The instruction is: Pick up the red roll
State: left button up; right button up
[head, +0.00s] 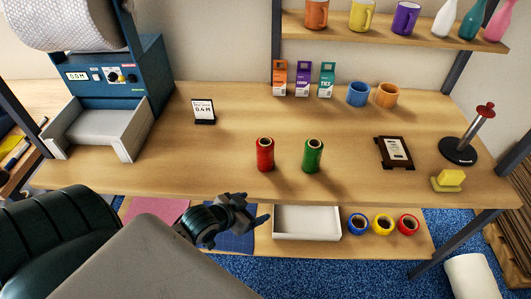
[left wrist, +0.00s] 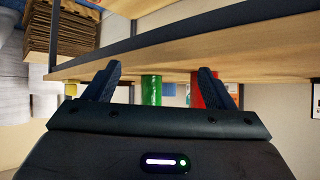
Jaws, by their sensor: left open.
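An upright red roll (head: 265,155) stands on the wooden table near its front edge. A green roll (head: 313,156) stands just right of it. My left gripper (head: 256,210) is in front of and below the table edge, apart from the red roll. In the left wrist view, which looks upside down, my left gripper (left wrist: 155,80) is open and empty. There the green roll (left wrist: 151,90) shows between the fingers, and the red roll (left wrist: 196,92) is partly hidden behind the right finger. My right gripper is not in view.
The table edge (head: 220,197) lies between my left gripper and the rolls. A white tray (head: 307,223) and blue, yellow and red tape rings (head: 409,224) are on the lower shelf. A label stand (head: 203,110) and dark frame (head: 394,152) flank the rolls, with clear table between.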

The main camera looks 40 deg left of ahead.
aim_at(269, 138)
pick_arm(q)
jog(key=w+a+r+t, duration=0.1)
jog(key=w+a+r+t+h, duration=0.1)
jog(key=w, duration=0.1)
jog(key=w+a+r+t, duration=0.1)
jog(key=w, duration=0.1)
jog(key=shift+a+h, duration=0.3)
jog(key=shift+a, duration=0.1)
jog(key=w+a+r+t, duration=0.4)
jog(key=a, duration=0.1)
jog(key=shift+r+h+b, duration=0.2)
jog(key=shift+h+b, duration=0.15)
jog(key=shift+h, duration=0.05)
jog(key=b+x, duration=0.4)
jog(key=shift+f, duration=0.1)
jog(key=shift+w+d+b, duration=0.25)
jog(key=shift+w+b, duration=0.4)
jog(key=shift+w, duration=0.05)
jog(key=b+x, duration=0.1)
jog(key=x, duration=0.1)
jog(key=b+x, duration=0.1)
jog(key=x, duration=0.1)
jog(key=shift+w+r, duration=0.1)
jog(key=shift+r, duration=0.15)
jog(key=shift+w, duration=0.25)
jog(key=shift+r, duration=0.1)
